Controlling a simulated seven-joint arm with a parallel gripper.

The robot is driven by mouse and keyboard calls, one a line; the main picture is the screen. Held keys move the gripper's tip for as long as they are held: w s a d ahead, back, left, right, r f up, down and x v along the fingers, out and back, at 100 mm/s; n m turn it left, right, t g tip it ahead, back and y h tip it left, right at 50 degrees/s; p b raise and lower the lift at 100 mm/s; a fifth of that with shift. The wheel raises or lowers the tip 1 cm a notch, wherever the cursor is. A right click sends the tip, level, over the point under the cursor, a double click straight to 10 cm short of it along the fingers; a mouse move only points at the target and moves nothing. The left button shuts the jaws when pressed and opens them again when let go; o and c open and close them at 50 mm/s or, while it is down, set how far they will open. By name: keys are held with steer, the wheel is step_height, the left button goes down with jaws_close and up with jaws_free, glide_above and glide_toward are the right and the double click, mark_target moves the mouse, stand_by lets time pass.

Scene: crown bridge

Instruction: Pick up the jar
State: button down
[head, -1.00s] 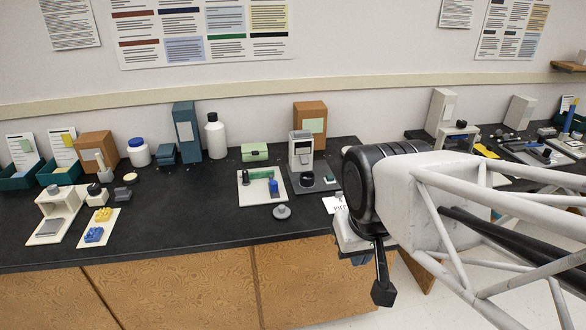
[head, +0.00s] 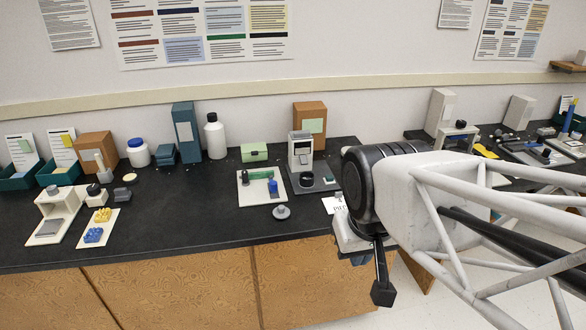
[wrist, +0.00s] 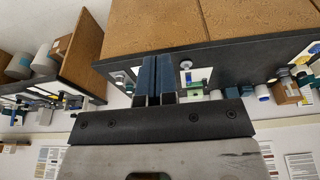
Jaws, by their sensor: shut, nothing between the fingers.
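A white jar with a blue lid (head: 139,152) stands upright on the black counter (head: 190,225), toward the back left in the head view. It seems to show small and upside down at the right of the wrist view (wrist: 263,92). My gripper (wrist: 155,62) has its two blue fingers together with nothing between them. In the head view it is mostly hidden behind my arm, near the counter's front right edge, far to the right of the jar and apart from it.
A brown box (head: 98,151) stands left of the jar. Small dark blue boxes (head: 166,154), a tall teal box (head: 186,132) and a white bottle (head: 215,137) stand right of it. The counter in front of the jar is partly clear.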

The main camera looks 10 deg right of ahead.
stand_by(0.3)
steer(key=shift+c, duration=0.8)
jaws_free()
steer(key=w+f+m+y, duration=0.35)
steer(key=w+m, duration=0.25)
steer(key=w, duration=1)
steer(key=w+f+m+y, duration=0.2)
steer(key=w+m+y, duration=0.3)
steer(key=w, duration=1.1)
steer(key=w+d+f+m+t, duration=0.2)
steer(key=w+d+f+m, duration=0.2)
steer(key=w+f, duration=0.3)
steer(key=w+d+f+m+t+y, duration=0.1)
steer(key=w+d+f+m, duration=0.4)
steer(key=w, duration=0.6)
steer(key=w+d+f+m+t+y, duration=0.1)
steer(key=w+d+f+m+t, duration=0.2)
steer(key=w+f, duration=0.5)
steer(key=shift+w+d+f+m, duration=0.25)
steer(key=shift+d+m, duration=0.2)
steer(key=shift+m, duration=0.15)
steer(key=shift+w+d+f+m, duration=0.15)
steer(key=shift+w+d+m, duration=0.1)
steer(key=shift+d+m, duration=0.3)
steer(key=shift+a, duration=0.1)
